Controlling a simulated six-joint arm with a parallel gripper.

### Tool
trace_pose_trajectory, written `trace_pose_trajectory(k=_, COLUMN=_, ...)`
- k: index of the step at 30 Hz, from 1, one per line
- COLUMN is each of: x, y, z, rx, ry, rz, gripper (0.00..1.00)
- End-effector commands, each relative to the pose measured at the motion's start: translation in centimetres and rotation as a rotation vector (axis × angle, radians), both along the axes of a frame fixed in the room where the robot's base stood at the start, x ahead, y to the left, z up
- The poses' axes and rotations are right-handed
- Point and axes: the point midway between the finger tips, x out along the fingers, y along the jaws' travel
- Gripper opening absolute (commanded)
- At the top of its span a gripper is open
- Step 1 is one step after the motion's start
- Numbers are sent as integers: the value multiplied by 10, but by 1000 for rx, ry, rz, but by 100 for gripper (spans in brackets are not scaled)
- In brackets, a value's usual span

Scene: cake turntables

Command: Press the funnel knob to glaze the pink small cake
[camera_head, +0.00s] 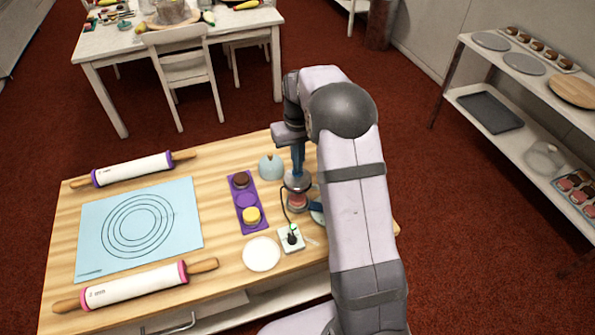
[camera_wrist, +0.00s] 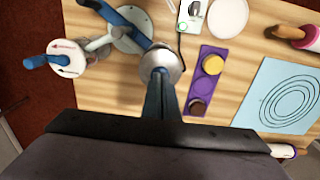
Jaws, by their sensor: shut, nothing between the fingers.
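The metal funnel (camera_head: 298,181) stands over a turntable near the right side of the wooden table, largely beside my arm. It also shows in the wrist view as a round silver top (camera_wrist: 165,60). My gripper (camera_head: 297,170) points down with its blue fingers shut and empty, the tips at the top of the funnel. In the wrist view the fingers (camera_wrist: 159,78) overlap the funnel top. The knob is hidden behind the fingers, so I cannot tell if it is pressed down. A small pinkish cake (camera_head: 297,200) shows just below the funnel, partly hidden.
A purple tray (camera_head: 239,205) with a brown and a yellow cake lies left of the funnel. A white plate (camera_head: 261,254), a switch box (camera_head: 291,239) and a pale blue dome (camera_head: 271,167) are close by. Blue-handled turntables (camera_wrist: 68,58) stand beside the funnel.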

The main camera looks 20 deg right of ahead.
Motion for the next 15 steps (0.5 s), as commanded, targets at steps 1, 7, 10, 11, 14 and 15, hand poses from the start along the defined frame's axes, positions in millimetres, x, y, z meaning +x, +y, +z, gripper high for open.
trace_pose_trajectory(k=1, x=0, y=0, z=-3, rx=0, ry=1, rz=0, gripper=0)
trace_pose_trajectory(k=7, x=0, y=0, z=-4, rx=0, ry=1, rz=0, gripper=0)
trace_pose_trajectory(k=10, x=0, y=0, z=-4, rx=0, ry=1, rz=0, gripper=0)
trace_pose_trajectory(k=11, x=0, y=0, z=-5, rx=0, ry=1, rz=0, gripper=0)
trace_pose_trajectory(k=14, x=0, y=0, z=-7, rx=0, ry=1, rz=0, gripper=0)
trace_pose_trajectory(k=15, x=0, y=0, z=-7, rx=0, ry=1, rz=0, gripper=0)
